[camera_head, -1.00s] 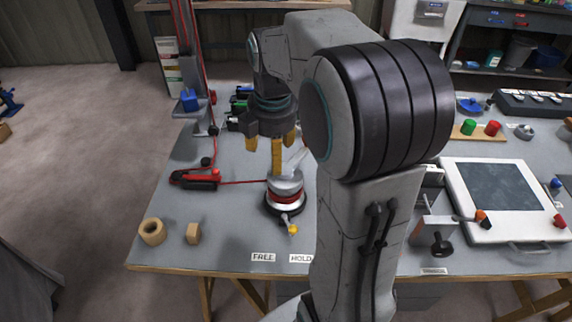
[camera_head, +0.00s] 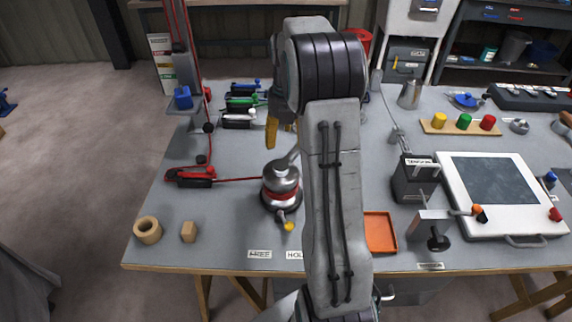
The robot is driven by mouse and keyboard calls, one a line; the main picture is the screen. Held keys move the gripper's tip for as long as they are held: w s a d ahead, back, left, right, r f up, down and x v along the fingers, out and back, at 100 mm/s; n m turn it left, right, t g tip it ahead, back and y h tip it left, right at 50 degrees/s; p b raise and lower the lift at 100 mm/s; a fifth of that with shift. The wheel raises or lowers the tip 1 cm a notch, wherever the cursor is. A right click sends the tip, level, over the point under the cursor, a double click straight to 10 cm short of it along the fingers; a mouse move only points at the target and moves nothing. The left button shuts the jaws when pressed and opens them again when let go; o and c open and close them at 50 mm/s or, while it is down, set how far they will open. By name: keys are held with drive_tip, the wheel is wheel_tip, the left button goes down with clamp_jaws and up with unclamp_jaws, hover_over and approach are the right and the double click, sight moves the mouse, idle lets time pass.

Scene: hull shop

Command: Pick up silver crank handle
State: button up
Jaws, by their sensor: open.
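Several handle-like pieces with blue, green and pale silver grips lie at the back left of the bench. The silver-looking one (camera_head: 239,119) is nearest the front, and I take it as the silver crank handle. My gripper (camera_head: 280,130) has yellow fingers, is open and empty, and hangs to the right of these pieces, behind the winch. My arm hides part of it, including most of the right finger. A silver winch (camera_head: 282,180) with a red band stands in front of it. A lever with a yellow knob (camera_head: 289,226) is at the winch's base.
A red line runs from the winch to a red clamp (camera_head: 192,175). A wooden ring (camera_head: 147,230) and block (camera_head: 189,231) lie at the front left. An orange tray (camera_head: 381,232), black device (camera_head: 417,178) and white panel (camera_head: 535,205) are to the right.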

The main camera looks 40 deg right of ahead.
sight(289, 153)
drive_tip(key=f, duration=0.4)
drive_tip(key=shift+s+d+f, duration=0.15)
drive_tip(key=shift+d+f, duration=0.05)
drive_tip(key=shift+d, duration=0.1)
drive_tip(key=shift+f, duration=0.7)
clamp_jaws()
